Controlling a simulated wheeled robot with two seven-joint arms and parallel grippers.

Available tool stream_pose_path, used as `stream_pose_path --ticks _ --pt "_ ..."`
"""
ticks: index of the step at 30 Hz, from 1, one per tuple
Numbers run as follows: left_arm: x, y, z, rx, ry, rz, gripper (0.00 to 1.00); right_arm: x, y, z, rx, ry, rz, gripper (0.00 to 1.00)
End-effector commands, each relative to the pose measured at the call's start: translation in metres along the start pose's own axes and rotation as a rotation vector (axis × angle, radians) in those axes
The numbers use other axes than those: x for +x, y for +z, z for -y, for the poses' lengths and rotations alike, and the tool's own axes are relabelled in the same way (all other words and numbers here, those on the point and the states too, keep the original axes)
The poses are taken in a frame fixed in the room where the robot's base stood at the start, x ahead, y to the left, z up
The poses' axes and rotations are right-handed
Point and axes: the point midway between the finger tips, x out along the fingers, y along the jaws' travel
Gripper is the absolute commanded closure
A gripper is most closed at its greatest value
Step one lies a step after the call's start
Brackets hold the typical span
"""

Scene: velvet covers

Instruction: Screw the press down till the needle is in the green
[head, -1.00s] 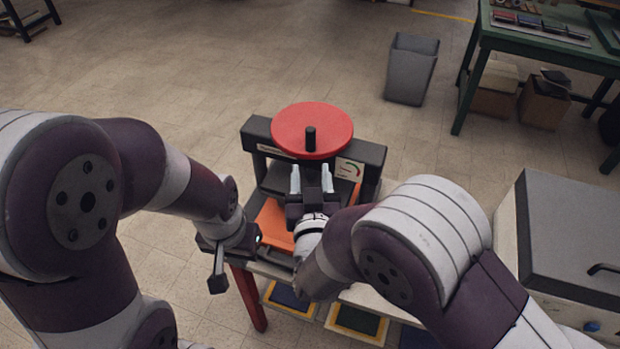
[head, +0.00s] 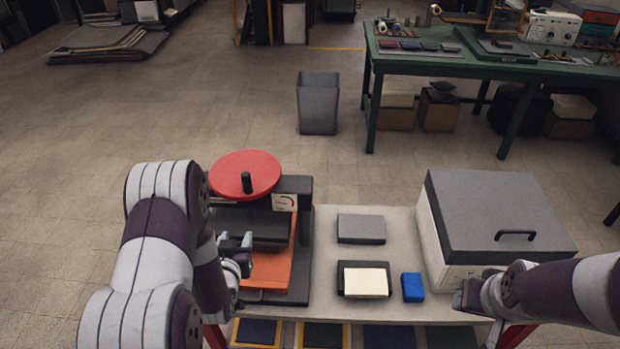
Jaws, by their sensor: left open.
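The press (head: 305,225) stands at the left of the white table, with a black frame and an orange bed (head: 272,268). On top is a red round wheel (head: 232,170) with an upright black knob (head: 247,182). The small white gauge (head: 284,202) is on the frame's right side; its needle is too small to read. My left gripper (head: 235,242) is open, low at the press's front left, below the wheel and apart from it; my arm hides the press's left side. My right gripper (head: 466,295) is at the table's front right, by the lidded box; its fingers are unclear.
On the table (head: 335,305) lie a grey slab (head: 361,229), a cream block on a dark tray (head: 366,282) and a blue block (head: 413,287). A white box with a grey lid (head: 495,205) fills the right. A grey bin (head: 318,103) and green bench (head: 450,68) stand behind.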

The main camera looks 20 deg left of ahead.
Motion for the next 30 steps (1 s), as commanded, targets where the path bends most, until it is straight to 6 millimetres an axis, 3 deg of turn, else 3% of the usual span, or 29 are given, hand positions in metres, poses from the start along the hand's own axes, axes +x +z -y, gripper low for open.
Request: stream_pose_path --ticks 1,3,6,11,21,30 --pt "0.001 -0.019 -0.001 0.002 0.005 -0.108 0.52 -0.001 0.024 0.000 -0.019 0.001 0.097 0.52" --pt "-0.001 -0.048 -0.002 0.004 0.009 -0.243 0.52 -0.003 0.052 -0.002 -0.032 0.007 0.217 0.52" --pt "-0.004 -0.066 -0.002 0.005 0.011 -0.327 0.52 -0.007 0.065 -0.003 -0.031 0.011 0.286 0.52" --pt "0.017 -0.080 -0.003 0.005 0.011 -0.341 0.52 -0.017 0.063 -0.002 -0.024 0.011 0.296 0.52" --pt "0.093 -0.105 -0.004 0.004 0.011 -0.338 0.52 -0.037 0.053 -0.001 -0.024 0.010 0.294 0.52" --pt "0.113 -0.109 -0.004 0.005 0.010 -0.336 0.52 -0.040 0.051 -0.001 -0.024 0.010 0.293 0.52"
